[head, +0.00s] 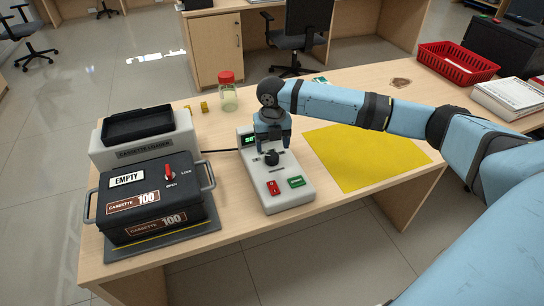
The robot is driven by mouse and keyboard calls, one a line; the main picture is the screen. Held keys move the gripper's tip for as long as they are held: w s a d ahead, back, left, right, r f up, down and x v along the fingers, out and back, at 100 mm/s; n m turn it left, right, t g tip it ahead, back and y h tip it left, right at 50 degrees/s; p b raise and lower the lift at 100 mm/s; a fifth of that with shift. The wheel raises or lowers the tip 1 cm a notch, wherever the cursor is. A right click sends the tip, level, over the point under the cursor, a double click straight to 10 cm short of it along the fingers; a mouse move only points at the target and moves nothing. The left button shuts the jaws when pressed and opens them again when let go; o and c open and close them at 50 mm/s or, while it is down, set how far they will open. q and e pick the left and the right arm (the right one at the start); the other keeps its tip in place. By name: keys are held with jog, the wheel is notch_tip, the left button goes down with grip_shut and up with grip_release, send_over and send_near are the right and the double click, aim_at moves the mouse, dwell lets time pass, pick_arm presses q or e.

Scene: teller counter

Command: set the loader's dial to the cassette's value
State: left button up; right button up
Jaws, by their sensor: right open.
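The black cassette (190,198) stands on a dark mat at the left front of the counter. Its labels read "CASSETTE 100" and "EMPTY", and a red lever sits near the "LOCK" and "OPEN" marks. Behind it is the grey cassette loader (113,155) with a black tray on top. The grey control box (281,198) carries a black dial (271,159), a red button and a green button. My right gripper (272,146) is open, pointing down just above or around the dial; contact cannot be told. It partly hides the green display (250,140). My left gripper is out of view.
A yellow mat (365,157) lies bare to the right, partly under my right arm. A red-lidded jar (228,95) and small yellow blocks (204,106) stand behind. A red basket (457,64) and a paper stack (505,98) are at the far right.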

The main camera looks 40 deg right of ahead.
aim_at(272, 156)
notch_tip(272, 156, down, 5)
jog(key=shift+r, duration=0.1)
dwell(0.3)
jog(key=c, duration=0.9)
